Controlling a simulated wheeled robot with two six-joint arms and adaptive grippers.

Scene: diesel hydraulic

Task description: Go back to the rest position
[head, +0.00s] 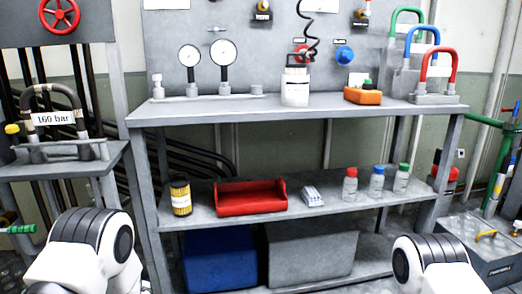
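In the head view, a white and black link of my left arm (85,250) shows at the lower left. A similar link of my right arm (432,268) shows at the lower right. Both arms are low and in front of the workbench (240,108), apart from its top. Neither gripper is in the picture, so their fingers and anything in them are hidden.
The bench top holds two gauges (223,53), a white container (296,88) and an orange box (362,96). The shelf below holds a filter (180,196), a red tray (250,205) and several bottles (376,184). A side stand (70,160) is at left. The bench's front middle is clear.

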